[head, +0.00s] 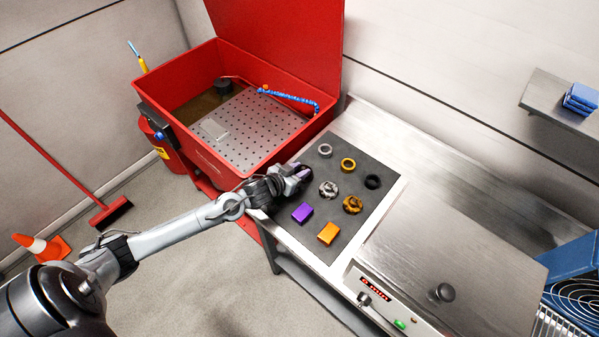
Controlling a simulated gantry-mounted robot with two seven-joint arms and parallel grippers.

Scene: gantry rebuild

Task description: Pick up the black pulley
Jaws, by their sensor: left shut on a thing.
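My left gripper (300,173) reaches in from the left over the near left part of the dark mat (370,222). It is shut on a dark thing at its fingertips, which seems to be the black pulley (305,171). The fingers hide most of it, and I cannot tell whether it is clear of the mat. A silver pulley (328,189) and a bronze pulley (352,204) lie to its right. A plain black ring (373,182) lies farther right on the mat. My right gripper is not in view.
A silver ring (325,150), gold ring (348,164), purple block (302,213) and orange block (327,233) lie on the mat. A red parts washer (180,84) stands behind left. A metal-lidded machine (450,250) stands to the right.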

